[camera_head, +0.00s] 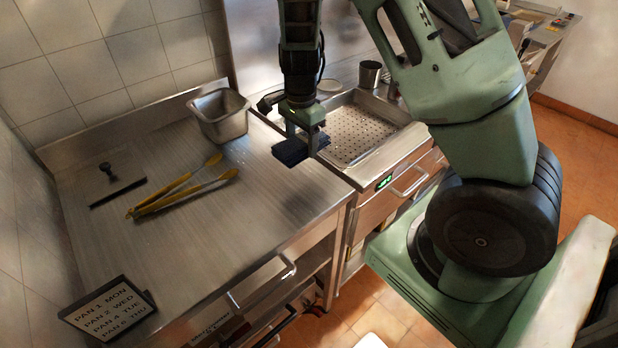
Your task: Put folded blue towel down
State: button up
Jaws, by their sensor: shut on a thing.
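The folded blue towel (289,155) looks like a small, very dark flat bundle. My gripper (304,130) points down and is shut on it. The towel is at the right end of the steel counter (215,225), beside the perforated pan unit. I cannot tell whether it touches the counter or hangs just above it. My gripper hides part of its top.
Yellow tongs (180,192) and a dark-handled scraper (117,190) lie on the counter's left. A steel pan (219,115) stands at the back. A perforated tray (362,133) is to the right. A pan sign (108,309) stands front left. The counter's front middle is clear.

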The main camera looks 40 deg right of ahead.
send_over(303, 177)
notch_tip(303, 177, down, 5)
jog(key=shift+s+r, duration=0.1)
jog(key=shift+r, duration=0.1)
jog(key=shift+f+p, duration=0.45)
jog(key=shift+f, duration=1.9)
jog(key=shift+f, duration=0.1)
jog(key=shift+f, duration=0.15)
jog(key=o, duration=1)
